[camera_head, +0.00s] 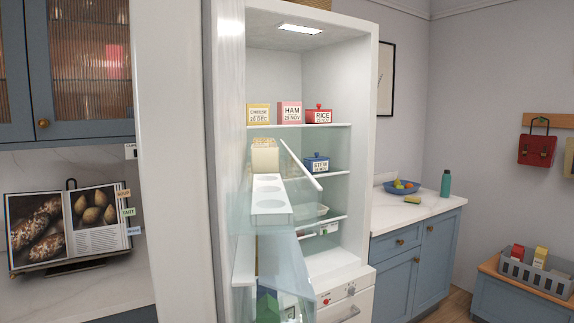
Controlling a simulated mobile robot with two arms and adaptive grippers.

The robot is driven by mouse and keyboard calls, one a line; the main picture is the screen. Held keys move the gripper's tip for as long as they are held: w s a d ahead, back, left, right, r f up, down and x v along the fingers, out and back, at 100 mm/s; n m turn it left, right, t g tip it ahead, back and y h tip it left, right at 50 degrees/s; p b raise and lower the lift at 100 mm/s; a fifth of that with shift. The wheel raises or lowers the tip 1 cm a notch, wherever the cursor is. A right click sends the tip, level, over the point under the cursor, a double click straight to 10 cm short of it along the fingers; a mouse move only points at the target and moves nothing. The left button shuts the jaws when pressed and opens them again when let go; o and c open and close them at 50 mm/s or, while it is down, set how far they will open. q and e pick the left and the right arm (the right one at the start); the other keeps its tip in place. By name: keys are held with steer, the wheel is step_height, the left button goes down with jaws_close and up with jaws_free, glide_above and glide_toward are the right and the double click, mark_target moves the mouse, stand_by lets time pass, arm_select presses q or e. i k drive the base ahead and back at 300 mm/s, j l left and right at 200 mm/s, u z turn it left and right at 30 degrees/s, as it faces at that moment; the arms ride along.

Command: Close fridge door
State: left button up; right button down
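The fridge (362,120) stands tall and white in the middle of the head view, its lit interior showing. The fridge door (285,260) looks pale and see-through. It stands open, swung out toward me from the left side and seen nearly edge-on. White door racks (270,213) jut from it; one has round hollows in its top. A slanted white bar (302,165), apparently the door's handle, shows in front of the shelves. How wide the door stands open is hard to tell. Neither of my grippers is in view.
A counter (425,205) with a fruit bowl (401,187) and green bottle (446,184) stands right. A cookbook (70,225) stands left. A grey crate (535,275) sits far right.

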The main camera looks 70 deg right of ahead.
mark_target(203, 210)
steer(key=i+z, duration=0.15)
steer(key=z, duration=0.25)
steer(key=i+j+z, duration=0.15)
steer(key=z, duration=0.3)
steer(key=i+j+z, duration=0.15)
steer(key=z, duration=0.25)
steer(key=i+j+z, duration=0.1)
steer(key=j+z, duration=0.15)
steer(key=z, duration=0.2)
steer(key=j+z, duration=0.2)
steer(key=z, duration=0.2)
steer(key=i+j+z, duration=0.1)
steer(key=j+z, duration=0.15)
steer(key=z, duration=0.2)
steer(key=j+z, duration=0.2)
steer(key=j, duration=0.2)
